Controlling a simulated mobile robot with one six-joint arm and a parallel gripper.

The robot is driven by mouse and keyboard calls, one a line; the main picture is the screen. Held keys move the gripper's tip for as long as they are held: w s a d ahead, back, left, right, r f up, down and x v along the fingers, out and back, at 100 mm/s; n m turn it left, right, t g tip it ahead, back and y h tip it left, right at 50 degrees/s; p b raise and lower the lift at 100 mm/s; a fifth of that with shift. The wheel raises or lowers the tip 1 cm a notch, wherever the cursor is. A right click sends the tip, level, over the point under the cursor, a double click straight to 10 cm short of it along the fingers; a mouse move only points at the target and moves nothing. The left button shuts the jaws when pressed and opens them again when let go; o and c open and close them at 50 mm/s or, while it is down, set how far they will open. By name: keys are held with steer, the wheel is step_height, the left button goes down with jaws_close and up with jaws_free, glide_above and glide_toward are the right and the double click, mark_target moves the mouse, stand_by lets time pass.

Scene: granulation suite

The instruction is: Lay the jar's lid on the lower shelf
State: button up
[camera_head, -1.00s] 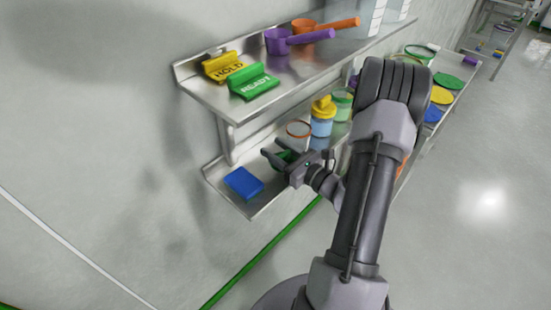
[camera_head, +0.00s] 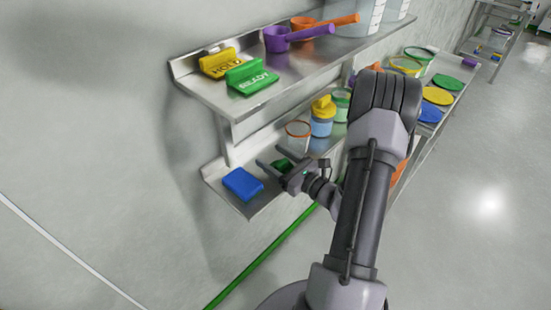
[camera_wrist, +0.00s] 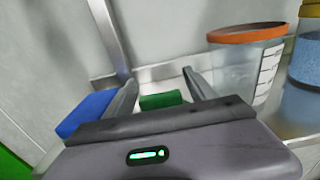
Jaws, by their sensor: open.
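A clear jar with an orange rim (camera_head: 298,132) stands on the lower shelf (camera_head: 252,209); the jar is at the right in the wrist view (camera_wrist: 246,68). Beside it is a jar with blue contents (camera_head: 321,123), with a yellow top (camera_head: 323,104). My gripper (camera_head: 269,157) is open over the lower shelf, left of the orange-rimmed jar and apart from it. A green piece (camera_wrist: 161,101) shows between the fingers in the wrist view; I cannot tell whether they touch it. I cannot tell which thing is the lid in the task.
A blue block (camera_head: 242,184) lies at the shelf's left end. The upper shelf (camera_head: 215,92) overhangs, with yellow and green signs (camera_head: 251,79) and scoops (camera_head: 290,36). Green, yellow (camera_head: 437,96) and blue discs lie farther right. The wall is close behind.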

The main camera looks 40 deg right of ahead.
steer(key=shift+s+r, duration=0.1)
steer(key=shift+r, duration=0.1)
steer(key=s+p, duration=0.2)
steer(key=s, duration=1)
steer(key=w+a+r+n+g+y, duration=0.1)
steer(key=a+n+y, duration=0.1)
steer(key=w+a+r+n+g+y, duration=0.1)
steer(key=a+r+n+y, duration=0.1)
steer(key=a, duration=0.1)
steer(key=w+a+r+n+g+y, duration=0.1)
steer(key=w+a+r+n+y, duration=0.1)
steer(key=a+n+y, duration=0.1)
steer(key=shift+a+r, duration=0.2)
steer(key=shift+r, duration=0.05)
steer(key=s+a+r+n+g, duration=0.3)
steer(key=a+n+g, duration=0.3)
steer(key=a+n, duration=0.3)
steer(key=s+a+r+n+g, duration=0.3)
steer(key=a+n+g, duration=0.35)
steer(key=a, duration=0.45)
steer(key=s+a+r+n+t+h, duration=0.2)
steer(key=s+r+n+t+h, duration=0.1)
steer(key=r+n+h, duration=0.3)
steer(key=shift+s+r+n, duration=0.2)
steer(key=shift+r+n, duration=0.2)
steer(key=shift+n, duration=0.75)
